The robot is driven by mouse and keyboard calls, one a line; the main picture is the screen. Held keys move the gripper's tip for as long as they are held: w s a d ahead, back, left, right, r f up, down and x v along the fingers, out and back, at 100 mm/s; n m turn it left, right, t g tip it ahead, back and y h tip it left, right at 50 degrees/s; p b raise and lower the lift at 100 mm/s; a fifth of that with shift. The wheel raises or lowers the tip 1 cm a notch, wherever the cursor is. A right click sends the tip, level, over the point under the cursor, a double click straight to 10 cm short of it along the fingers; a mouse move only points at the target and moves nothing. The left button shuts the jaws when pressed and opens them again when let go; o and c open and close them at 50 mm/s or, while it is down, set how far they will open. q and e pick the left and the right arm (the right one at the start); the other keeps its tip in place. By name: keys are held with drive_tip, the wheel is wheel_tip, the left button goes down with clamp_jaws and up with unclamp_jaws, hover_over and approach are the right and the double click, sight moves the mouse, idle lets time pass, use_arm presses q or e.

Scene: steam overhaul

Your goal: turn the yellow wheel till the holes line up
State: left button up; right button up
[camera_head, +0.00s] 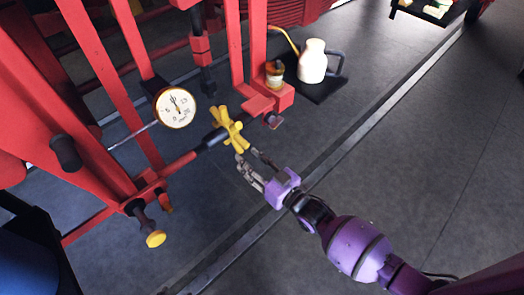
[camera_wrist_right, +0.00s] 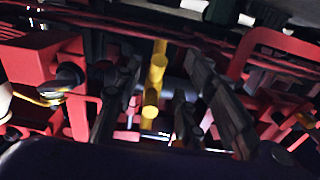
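The yellow wheel (camera_head: 229,128) is a spoked, cross-shaped handle on a dark fitting at the end of a red pipe, in the middle of the head view. My right gripper (camera_head: 249,157) is open, just below and right of the wheel, with its fingers pointing towards it. In the right wrist view, a yellow bar of the wheel (camera_wrist_right: 154,82) shows between the two spread fingers (camera_wrist_right: 160,95). Neither finger clearly touches it. No holes to line up can be made out. My left gripper is not in view.
A white-faced gauge (camera_head: 175,107) sits left of the wheel, among red frame bars. A yellow knob (camera_head: 155,239) is at lower left. A small brown bottle (camera_head: 274,74) and a cream jug (camera_head: 313,62) stand behind. Grey floor is clear at right.

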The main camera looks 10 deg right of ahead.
sight(242, 152)
drive_tip(key=shift+w, duration=0.25)
drive_tip(key=shift+w+a+r, duration=0.1)
drive_tip(key=shift+w, duration=0.05)
drive_tip(key=b+x, duration=0.1)
drive_tip(key=x, duration=0.2)
drive_tip(key=shift+w+a, duration=0.55)
drive_tip(key=shift+w, duration=0.2)
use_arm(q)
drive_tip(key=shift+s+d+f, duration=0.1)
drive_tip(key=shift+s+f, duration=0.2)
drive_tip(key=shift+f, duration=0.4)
use_arm(e)
drive_tip(key=shift+w+a+r, duration=0.1)
drive_tip(key=c, duration=0.9)
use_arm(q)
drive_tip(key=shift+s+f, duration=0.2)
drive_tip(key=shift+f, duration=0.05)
use_arm(e)
drive_tip(key=shift+r, duration=0.1)
clamp_jaws()
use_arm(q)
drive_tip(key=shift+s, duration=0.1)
use_arm(e)
drive_tip(key=shift+w, duration=0.1)
